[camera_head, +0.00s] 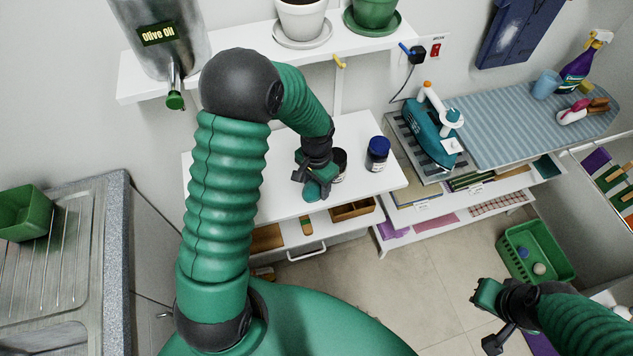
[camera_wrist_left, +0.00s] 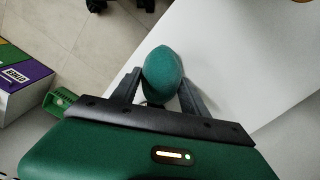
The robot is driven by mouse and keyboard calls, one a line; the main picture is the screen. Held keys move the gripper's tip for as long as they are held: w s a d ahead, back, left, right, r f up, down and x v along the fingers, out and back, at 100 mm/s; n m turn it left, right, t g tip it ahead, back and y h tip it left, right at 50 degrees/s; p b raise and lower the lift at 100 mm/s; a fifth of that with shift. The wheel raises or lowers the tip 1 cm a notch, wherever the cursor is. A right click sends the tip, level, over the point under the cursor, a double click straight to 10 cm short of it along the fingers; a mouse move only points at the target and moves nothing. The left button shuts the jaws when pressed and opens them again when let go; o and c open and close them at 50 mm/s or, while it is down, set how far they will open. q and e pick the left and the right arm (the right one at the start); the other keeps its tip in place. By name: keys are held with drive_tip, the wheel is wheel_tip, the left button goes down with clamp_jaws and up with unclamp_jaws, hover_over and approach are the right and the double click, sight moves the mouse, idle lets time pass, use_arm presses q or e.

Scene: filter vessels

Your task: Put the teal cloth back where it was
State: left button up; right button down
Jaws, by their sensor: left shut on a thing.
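The teal cloth (camera_wrist_left: 163,75) is a smooth, bunched lump between the two dark fingers of my left gripper (camera_wrist_left: 160,92) in the left wrist view. In the head view the left gripper (camera_head: 314,182) is over the front part of the white table (camera_head: 270,190), with the teal cloth (camera_head: 313,194) at its tip. I cannot tell whether the cloth touches the tabletop. My right gripper (camera_head: 495,318) is low at the right over the floor, away from the table; its finger opening is unclear.
A dark jar (camera_head: 340,164) stands close behind the left gripper, with a blue-lidded jar (camera_head: 377,153) to its right. A teal iron (camera_head: 428,130) sits near the ironing board (camera_head: 500,122). A green basket (camera_head: 537,250) is on the right. The table's left part is clear.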

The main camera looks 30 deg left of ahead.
use_arm(q)
drive_tip(key=shift+a+f, duration=0.25)
drive_tip(key=shift+a, duration=0.05)
drive_tip(key=o, duration=1.1)
drive_tip(key=shift+s, duration=0.1)
drive_tip(key=o, duration=0.4)
drive_tip(key=shift+d+r, duration=0.1)
drive_tip(key=shift+d, duration=0.2)
drive_tip(key=shift+c, duration=0.2)
drive_tip(key=shift+d, duration=0.2)
